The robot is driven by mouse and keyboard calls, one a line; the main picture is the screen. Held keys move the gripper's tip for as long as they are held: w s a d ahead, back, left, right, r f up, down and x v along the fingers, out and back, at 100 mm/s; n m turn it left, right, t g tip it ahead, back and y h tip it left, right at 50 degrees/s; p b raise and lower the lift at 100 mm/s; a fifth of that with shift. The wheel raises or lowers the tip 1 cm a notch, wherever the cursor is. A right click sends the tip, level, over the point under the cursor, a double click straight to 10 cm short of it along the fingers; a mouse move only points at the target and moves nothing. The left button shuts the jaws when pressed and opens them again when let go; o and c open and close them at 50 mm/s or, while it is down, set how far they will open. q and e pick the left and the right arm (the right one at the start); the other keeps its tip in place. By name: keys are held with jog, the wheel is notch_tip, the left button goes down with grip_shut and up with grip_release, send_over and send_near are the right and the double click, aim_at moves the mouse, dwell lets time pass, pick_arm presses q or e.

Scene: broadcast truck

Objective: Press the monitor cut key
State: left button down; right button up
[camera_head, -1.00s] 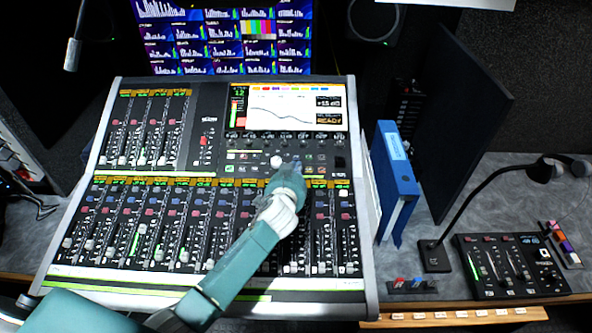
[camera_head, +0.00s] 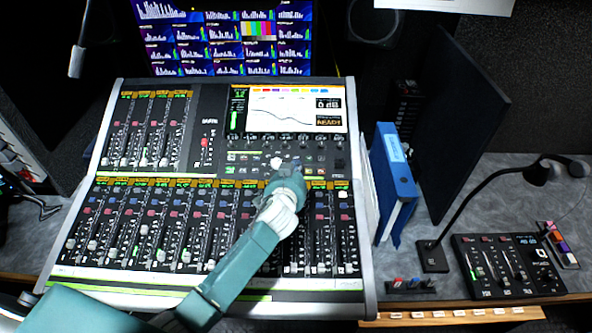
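A large mixing console (camera_head: 113,283) fills the middle of the view, with several faders and a lit screen (camera_head: 277,107). The screen reads "0 dB" and "READY". Below the screen are a row of knobs and rows of small keys (camera_head: 246,157). Their labels are too small to tell which one is the monitor cut key. My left gripper (camera_head: 279,163) is over this key area, beside a round white knob (camera_head: 277,161). My gripper's body hides its fingertips and the keys beneath, so contact cannot be told. My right gripper is not in view.
A blue binder (camera_head: 396,172) stands right of the console, beside a dark upright panel (camera_head: 462,120). A gooseneck microphone (camera_head: 470,196) and a small fader box (camera_head: 508,267) are on the grey desk at right. A monitor wall (camera_head: 225,40) is behind.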

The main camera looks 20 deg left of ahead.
pick_arm(q)
notch_tip(320, 180, up, 6)
jog(key=s+p, duration=0.2)
jog(key=p, duration=0.3)
jog(key=shift+s+d+f+p, duration=0.15)
jog(key=shift+d+f+p, duration=0.05)
jog(key=shift+d+p, duration=0.15)
jog(key=shift+f, duration=0.1)
